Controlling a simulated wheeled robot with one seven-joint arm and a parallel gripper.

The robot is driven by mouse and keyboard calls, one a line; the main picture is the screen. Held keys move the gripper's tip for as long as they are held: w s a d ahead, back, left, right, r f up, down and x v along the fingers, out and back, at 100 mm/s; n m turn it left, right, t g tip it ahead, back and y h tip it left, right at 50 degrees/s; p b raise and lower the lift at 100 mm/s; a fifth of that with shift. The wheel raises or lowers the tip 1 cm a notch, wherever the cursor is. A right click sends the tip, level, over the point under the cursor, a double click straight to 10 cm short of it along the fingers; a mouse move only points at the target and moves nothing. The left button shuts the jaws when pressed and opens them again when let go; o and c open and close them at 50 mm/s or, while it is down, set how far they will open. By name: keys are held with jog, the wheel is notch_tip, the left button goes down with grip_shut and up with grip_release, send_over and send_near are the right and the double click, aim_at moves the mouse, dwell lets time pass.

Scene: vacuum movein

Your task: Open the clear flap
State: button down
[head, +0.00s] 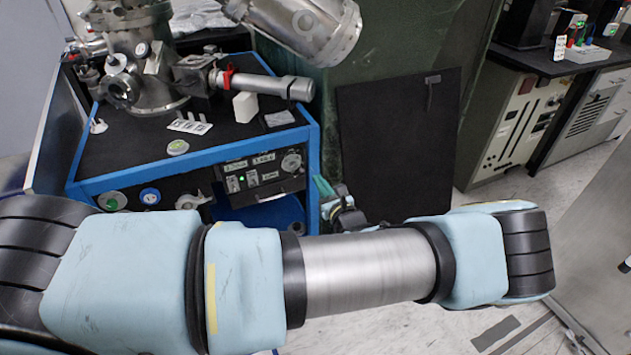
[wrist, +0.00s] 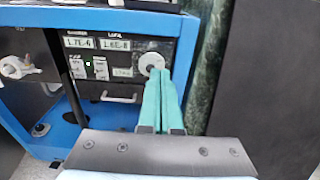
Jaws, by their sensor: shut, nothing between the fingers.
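The control panel (head: 262,178) is on the front of the blue-framed cart, with two small displays, switches and a green light. It also shows in the wrist view (wrist: 85,52). A pale handle-like bar (wrist: 122,98) sits low on the panel; I cannot make out the clear flap's edges or tell whether this bar belongs to it. My gripper (wrist: 160,72) has teal fingers together, with nothing between them. Its tips overlap the lower right of a round dial (wrist: 149,60) in the wrist view; contact cannot be told. In the head view my gripper (head: 321,187) is right of the panel, partly hidden by my arm.
The blue cart frame (head: 318,165) stands close beside the fingers. A dark board (head: 395,145) leans against a green cabinet to the right. Steel vacuum chamber parts (head: 145,65) stand on the cart top. Light floor (head: 420,325) is open in front.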

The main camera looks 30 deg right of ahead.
aim_at(302, 172)
jog(key=c, duration=1.5)
grip_release()
jog(key=shift+s, duration=0.4)
jog(key=shift+o, duration=0.6)
jog(key=shift+s+f, duration=0.15)
jog(key=shift+s, duration=0.05)
jog(key=o, duration=0.6)
jog(key=f+t+b, duration=0.1)
jog(key=f+b, duration=0.1)
jog(key=b, duration=0.3)
jog(key=a+f+t+b, duration=0.1)
jog(key=f+b, duration=0.2)
jog(key=b, duration=0.3)
jog(key=f+t+b, duration=0.2)
jog(key=f+b, duration=0.1)
jog(key=b, duration=0.3)
jog(key=shift+w+a, duration=0.1)
jog(key=shift+a, duration=0.15)
jog(key=shift+t, duration=0.6)
jog(key=b+x, duration=0.2)
jog(key=x, duration=0.8)
jog(key=shift+w, duration=0.2)
